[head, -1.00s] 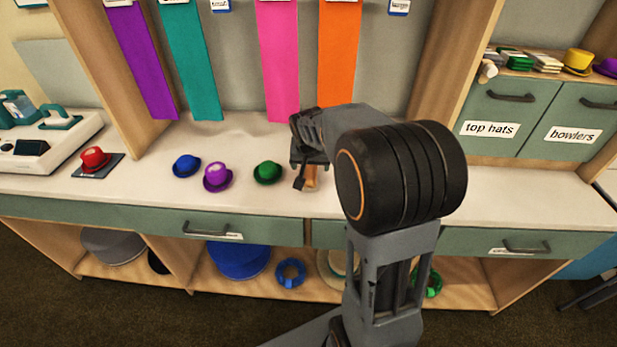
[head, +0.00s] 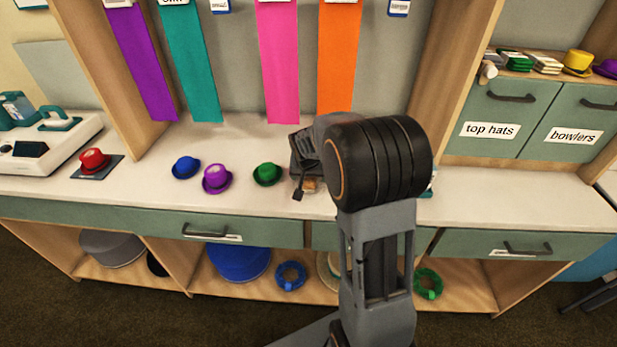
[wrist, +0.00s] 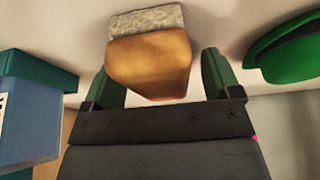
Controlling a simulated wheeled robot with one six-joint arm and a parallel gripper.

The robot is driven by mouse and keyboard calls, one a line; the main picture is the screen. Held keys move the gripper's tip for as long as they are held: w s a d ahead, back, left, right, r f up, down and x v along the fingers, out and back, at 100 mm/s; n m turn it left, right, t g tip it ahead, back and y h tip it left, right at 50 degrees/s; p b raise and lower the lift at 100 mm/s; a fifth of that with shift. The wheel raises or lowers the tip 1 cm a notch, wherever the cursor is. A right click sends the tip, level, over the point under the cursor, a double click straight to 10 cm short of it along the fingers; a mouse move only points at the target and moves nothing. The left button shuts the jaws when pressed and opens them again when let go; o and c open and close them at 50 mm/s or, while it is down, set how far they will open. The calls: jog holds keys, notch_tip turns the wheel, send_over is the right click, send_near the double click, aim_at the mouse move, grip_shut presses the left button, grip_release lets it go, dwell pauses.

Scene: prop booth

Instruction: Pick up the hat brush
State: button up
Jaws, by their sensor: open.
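The hat brush (wrist: 148,62) shows in the wrist view, with an orange-brown wooden body and a grey bristle strip along its far side. It lies on the pale counter. My gripper (wrist: 168,75) is open, with one green finger on each side of the wooden body. I cannot tell whether either finger touches it. In the head view my gripper (head: 299,192) is over the counter, right of the green hat, and a small tan part of the brush (head: 309,185) shows beside it. The rest is hidden by my arm.
A green hat (head: 267,174) stands just left of my gripper; its brim shows in the wrist view (wrist: 285,48). Purple (head: 217,179) and blue (head: 186,167) hats stand farther left. A blue box with a green lid (wrist: 30,120) is on the wrist view's left side.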

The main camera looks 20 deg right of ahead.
jog(key=shift+f+b, duration=0.2)
jog(key=shift+b, duration=0.1)
jog(key=c, duration=1.1)
